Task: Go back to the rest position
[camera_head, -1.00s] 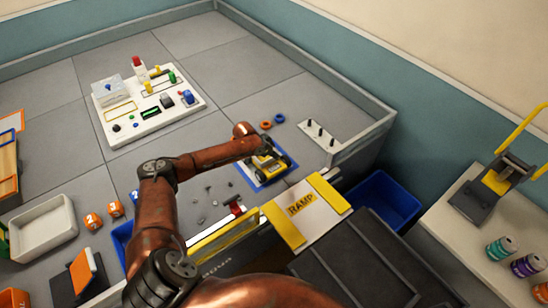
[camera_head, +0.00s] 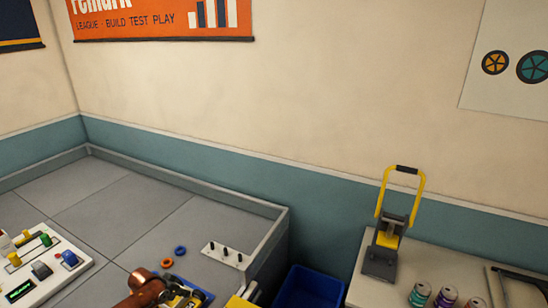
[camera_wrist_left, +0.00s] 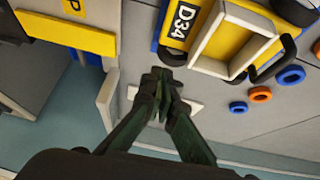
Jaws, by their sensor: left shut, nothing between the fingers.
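My left arm (camera_head: 146,288) enters only at the bottom edge of the head view, beside a small blue and yellow vehicle (camera_head: 186,298). In the left wrist view my left gripper (camera_wrist_left: 160,82) has its dark fingers together with nothing between them. The vehicle, labelled D34 (camera_wrist_left: 228,38), lies just ahead and to the right of the fingertips, apparently apart from them. The white peg plate (camera_wrist_left: 193,104) is partly hidden behind the fingers. My right gripper is not in view.
Blue and orange rings (camera_head: 167,262) lie near the peg plate (camera_head: 226,255). A control panel (camera_head: 45,270) is at left. A raised rim (camera_head: 266,250) edges the play field. A blue bin (camera_head: 308,287) stands beside it. A yellow-handled press (camera_head: 388,240) and cans (camera_head: 445,297) occupy the right-hand bench.

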